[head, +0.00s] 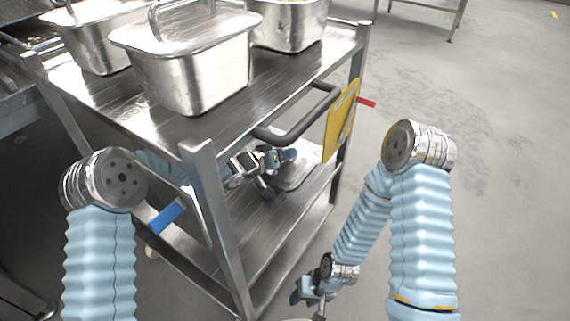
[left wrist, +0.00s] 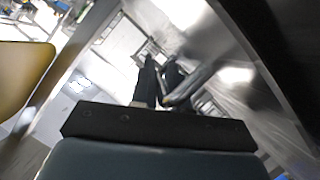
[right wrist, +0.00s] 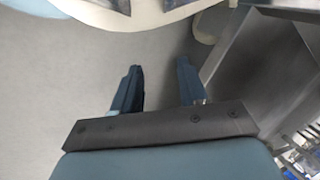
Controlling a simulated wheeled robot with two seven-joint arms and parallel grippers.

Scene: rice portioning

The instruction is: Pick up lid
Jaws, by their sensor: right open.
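A steel lid (head: 297,174) is at the cart's lower level, under the top shelf, partly hidden by my left gripper. My left gripper (head: 277,158) reaches in below the cart's top. In the left wrist view its two dark fingers (left wrist: 160,80) are close together at the lid's metal handle (left wrist: 188,86) and look shut on it. Whether the lid touches the shelf is hard to tell. My right gripper (head: 310,296) hangs low at the cart's front right. In the right wrist view its fingers (right wrist: 160,88) are apart, with only floor between them.
The steel cart (head: 200,160) carries a lidded steel container (head: 190,75) and other containers on top. Its black push handle (head: 300,125) and a yellow board (head: 340,120) are close to my left gripper. A corner post stands beside my left arm. Floor to the right is clear.

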